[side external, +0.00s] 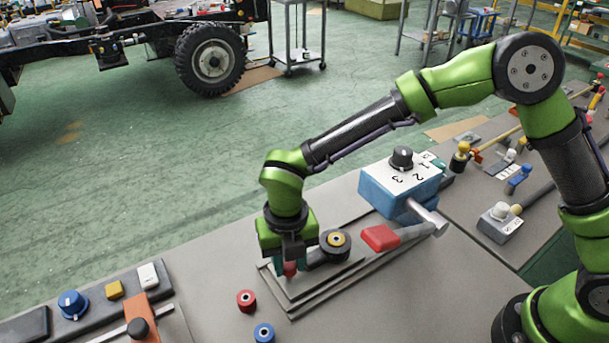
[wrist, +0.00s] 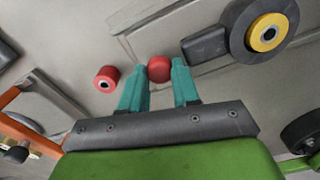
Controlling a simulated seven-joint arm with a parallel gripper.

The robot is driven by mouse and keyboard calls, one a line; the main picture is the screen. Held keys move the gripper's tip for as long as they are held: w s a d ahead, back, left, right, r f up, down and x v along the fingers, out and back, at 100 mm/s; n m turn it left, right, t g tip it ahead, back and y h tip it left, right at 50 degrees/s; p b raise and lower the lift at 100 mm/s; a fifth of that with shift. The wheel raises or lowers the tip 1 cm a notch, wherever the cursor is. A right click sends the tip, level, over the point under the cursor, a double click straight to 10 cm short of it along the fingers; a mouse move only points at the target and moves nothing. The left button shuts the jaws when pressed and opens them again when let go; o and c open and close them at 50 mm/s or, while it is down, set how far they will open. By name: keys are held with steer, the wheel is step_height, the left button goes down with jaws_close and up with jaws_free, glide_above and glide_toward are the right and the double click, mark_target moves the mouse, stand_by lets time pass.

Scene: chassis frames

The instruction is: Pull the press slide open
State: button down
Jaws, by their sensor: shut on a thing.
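The low grey plate assembly (side external: 298,309) with stepped edges lies on the bench; it looks like the press slide and its bed, and I cannot tell how far it is open. My gripper (side external: 287,266) points down at its left end. Its teal fingers are shut on a round red knob (wrist: 159,69), which sits between the fingertips at the plate's edge. In the side view the knob (side external: 290,269) is partly hidden by the fingers. A dark block with a yellow-centred black roller (side external: 336,241) stands on the plate just right of my gripper; it also shows in the wrist view (wrist: 267,33).
A loose red ring (side external: 246,300) and a blue ring (side external: 264,332) lie near my gripper. A panel with a blue knob (side external: 72,303) is at left.

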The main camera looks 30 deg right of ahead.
steer(key=shift+a, duration=0.1)
steer(key=c, duration=0.8)
jaws_free()
step_height(320, 180, up, 17)
